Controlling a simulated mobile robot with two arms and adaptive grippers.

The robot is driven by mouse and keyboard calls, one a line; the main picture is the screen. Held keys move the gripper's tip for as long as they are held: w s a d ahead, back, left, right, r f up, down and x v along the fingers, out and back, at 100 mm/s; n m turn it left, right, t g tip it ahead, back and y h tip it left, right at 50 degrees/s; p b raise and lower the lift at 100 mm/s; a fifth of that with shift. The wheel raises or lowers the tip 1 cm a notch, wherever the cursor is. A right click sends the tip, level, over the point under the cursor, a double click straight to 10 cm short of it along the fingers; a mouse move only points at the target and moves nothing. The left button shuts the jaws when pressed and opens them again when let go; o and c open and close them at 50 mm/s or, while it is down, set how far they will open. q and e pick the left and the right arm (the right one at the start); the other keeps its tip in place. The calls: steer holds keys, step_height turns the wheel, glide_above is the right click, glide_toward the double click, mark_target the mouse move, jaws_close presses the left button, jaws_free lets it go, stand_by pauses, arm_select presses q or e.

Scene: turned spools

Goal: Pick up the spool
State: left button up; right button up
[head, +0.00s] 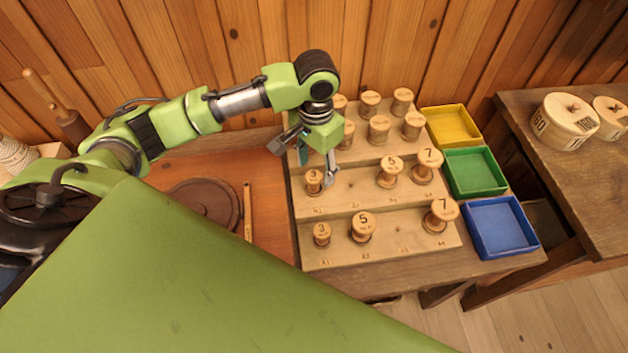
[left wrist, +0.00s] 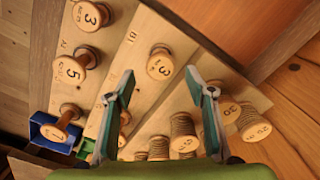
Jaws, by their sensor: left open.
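Several turned wooden spools stand on a stepped wooden rack (head: 345,205). In the middle row are a spool marked 3 (head: 314,186), one marked 5 (head: 389,172) and one marked 7 (head: 427,166). In the front row are another 3 (head: 321,235), a 5 (head: 362,228) and a 7 (head: 440,215). My left gripper (head: 305,163) is open over the left end of the middle row, by the 3. In the left wrist view, that 3 (left wrist: 160,65) shows between the open fingertips of the left gripper (left wrist: 160,78), apparently below them. My right gripper is out of view.
Several more spools (head: 379,129) stand at the rack's back, close to my gripper. Yellow (head: 451,125), green (head: 474,171) and blue (head: 500,227) trays line the right side. A dark round disc (head: 203,205) lies left.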

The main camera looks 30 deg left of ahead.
mark_target(313, 177)
arm_select(q)
steer(key=f, duration=0.4)
steer(key=shift+s+a+f+p, duration=0.15)
steer(key=shift+s+p, duration=0.15)
steer(key=shift+p, duration=0.05)
steer(key=c, duration=1.1)
steer(key=shift+o, duration=0.2)
